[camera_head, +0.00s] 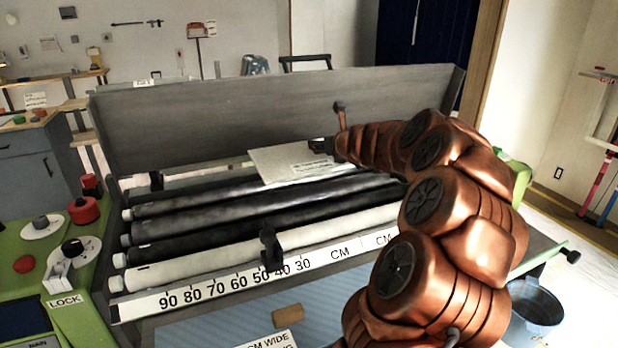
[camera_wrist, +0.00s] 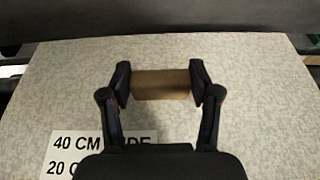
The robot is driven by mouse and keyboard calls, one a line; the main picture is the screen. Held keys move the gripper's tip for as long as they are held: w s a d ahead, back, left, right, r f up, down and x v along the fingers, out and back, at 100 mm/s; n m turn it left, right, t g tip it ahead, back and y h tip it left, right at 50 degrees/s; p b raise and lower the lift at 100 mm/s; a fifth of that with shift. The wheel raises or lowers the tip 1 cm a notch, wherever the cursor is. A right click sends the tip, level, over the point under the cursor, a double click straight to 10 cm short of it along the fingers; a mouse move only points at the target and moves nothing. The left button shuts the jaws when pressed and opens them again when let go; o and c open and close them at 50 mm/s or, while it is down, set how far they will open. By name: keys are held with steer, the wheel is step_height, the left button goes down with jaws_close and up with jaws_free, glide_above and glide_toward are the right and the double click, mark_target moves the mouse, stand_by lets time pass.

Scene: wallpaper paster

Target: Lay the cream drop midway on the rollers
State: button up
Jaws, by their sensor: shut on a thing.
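The cream drop (camera_head: 280,160) is a flat speckled sheet with a white label, over the rear rollers and right of their middle in the head view. It fills most of the wrist view (camera_wrist: 60,90), where its label reads "40 CM WIDE". My gripper (camera_head: 322,146) is shut on the tan grip block (camera_wrist: 160,84) of the drop, with one finger at each end. The rollers (camera_head: 190,225) are dark and pale bars running across the machine. I cannot tell whether the drop touches them. My arm hides their right ends.
A tall grey panel (camera_head: 250,115) stands behind the rollers. A ruler strip (camera_head: 215,288) with a black slider (camera_head: 270,248) runs along the front. A blue sheet with a tan block (camera_head: 288,312) lies below.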

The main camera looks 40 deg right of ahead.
steer(key=shift+f+b, duration=2.5)
steer(key=shift+f, duration=2.4)
steer(key=o, duration=1.3)
steer(key=shift+f, duration=0.15)
steer(key=shift+s+r, duration=0.1)
steer(key=shift+r, duration=0.1)
steer(key=p+v, duration=0.2)
steer(key=v, duration=0.9)
steer(key=shift+s+a, duration=0.1)
steer(key=shift+s, duration=0.05)
steer(key=shift+s+r, duration=0.1)
steer(key=shift+s, duration=0.05)
